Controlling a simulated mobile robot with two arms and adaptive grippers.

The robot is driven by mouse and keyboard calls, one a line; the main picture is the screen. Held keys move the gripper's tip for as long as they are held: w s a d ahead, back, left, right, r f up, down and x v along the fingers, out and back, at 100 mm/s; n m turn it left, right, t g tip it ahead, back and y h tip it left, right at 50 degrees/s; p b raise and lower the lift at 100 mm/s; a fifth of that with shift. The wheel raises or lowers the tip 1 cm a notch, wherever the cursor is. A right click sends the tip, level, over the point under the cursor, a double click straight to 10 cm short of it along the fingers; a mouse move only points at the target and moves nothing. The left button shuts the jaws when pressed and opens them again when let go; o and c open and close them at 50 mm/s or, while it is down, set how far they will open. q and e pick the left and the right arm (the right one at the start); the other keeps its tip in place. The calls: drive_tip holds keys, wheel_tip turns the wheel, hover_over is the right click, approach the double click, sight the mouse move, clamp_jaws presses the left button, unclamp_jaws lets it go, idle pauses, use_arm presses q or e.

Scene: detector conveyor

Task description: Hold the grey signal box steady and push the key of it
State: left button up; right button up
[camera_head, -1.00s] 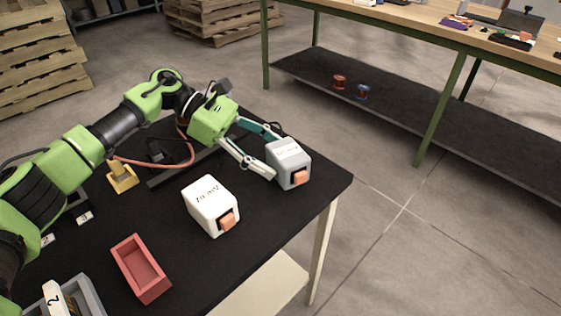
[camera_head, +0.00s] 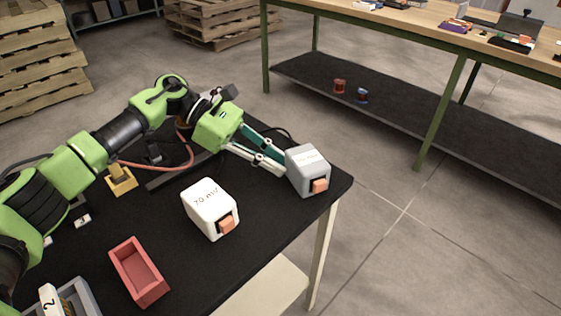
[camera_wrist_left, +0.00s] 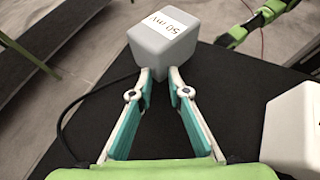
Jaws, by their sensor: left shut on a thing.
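The grey signal box (camera_head: 304,158) stands near the right corner of the black table, with an orange key (camera_head: 320,186) on its front side. In the left wrist view the grey box (camera_wrist_left: 160,60) shows a "50 mV" label on top; its key is hidden there.
A white box (camera_head: 205,205) labelled "70 mV" with an orange key stands nearby. A red open bin (camera_head: 130,245) and a grey tray (camera_head: 88,290) lie at the front. A yellow stand (camera_head: 121,182) is behind. Table edges lie close beside the grey box.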

use_arm(q)
clamp_jaws()
drive_tip(key=o, duration=1.5)
unclamp_jaws()
